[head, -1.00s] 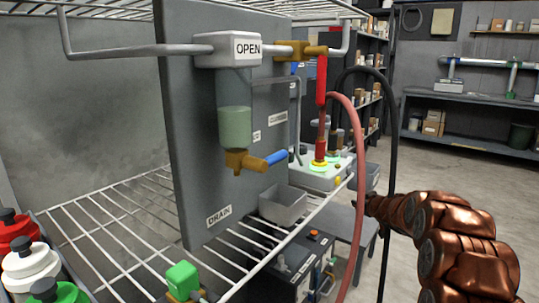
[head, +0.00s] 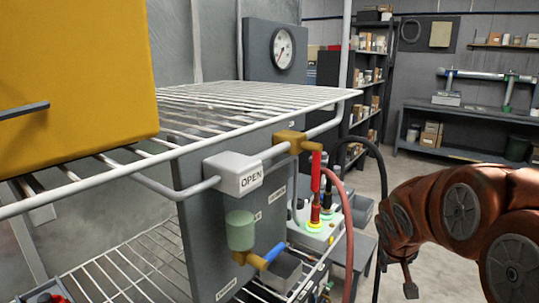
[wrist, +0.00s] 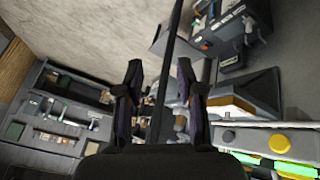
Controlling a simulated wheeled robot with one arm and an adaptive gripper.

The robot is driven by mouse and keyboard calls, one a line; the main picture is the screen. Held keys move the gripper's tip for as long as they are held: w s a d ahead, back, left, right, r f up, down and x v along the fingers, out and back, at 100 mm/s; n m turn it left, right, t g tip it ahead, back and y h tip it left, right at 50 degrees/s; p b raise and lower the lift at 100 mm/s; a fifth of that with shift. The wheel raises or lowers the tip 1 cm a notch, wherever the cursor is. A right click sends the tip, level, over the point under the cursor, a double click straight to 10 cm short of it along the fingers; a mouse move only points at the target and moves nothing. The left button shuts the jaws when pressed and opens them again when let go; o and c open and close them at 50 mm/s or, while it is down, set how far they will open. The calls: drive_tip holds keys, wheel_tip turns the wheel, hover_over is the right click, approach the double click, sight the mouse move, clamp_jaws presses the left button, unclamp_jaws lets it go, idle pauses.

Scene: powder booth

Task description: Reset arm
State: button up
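In the wrist view the two dark fingers of my gripper (wrist: 163,100) stand apart. I see nothing held between them; a black hose (wrist: 170,70) runs behind the gap. In the head view the gripper is to the right of the black hose (head: 381,190) and the red hose (head: 349,220), apart from the rack.
A wire shelf (head: 250,97) bears a yellow box (head: 75,85). Below it are a grey panel, a white OPEN block (head: 234,175), a sight cup (head: 240,230) and a brass valve with a blue handle (head: 272,254). A gauge (head: 283,48) stands behind. Open floor lies right.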

drive_tip(key=s+a+r+g+y+p, duration=0.1)
drive_tip(key=s+a+r+g+p, duration=0.1)
drive_tip(key=s, duration=0.9)
drive_tip(key=s+a+r+g+y+p, duration=0.1)
drive_tip(key=s+a+p, duration=0.4)
drive_tip(key=s, duration=0.6)
drive_tip(key=s+a+r+g+y+p, duration=0.1)
drive_tip(key=s+a+r+g+p, duration=0.2)
drive_tip(key=s, duration=0.8)
drive_tip(key=shift+a+r+g, duration=0.5)
drive_tip(key=shift+a+r, duration=0.35)
drive_tip(key=shift+r, duration=0.05)
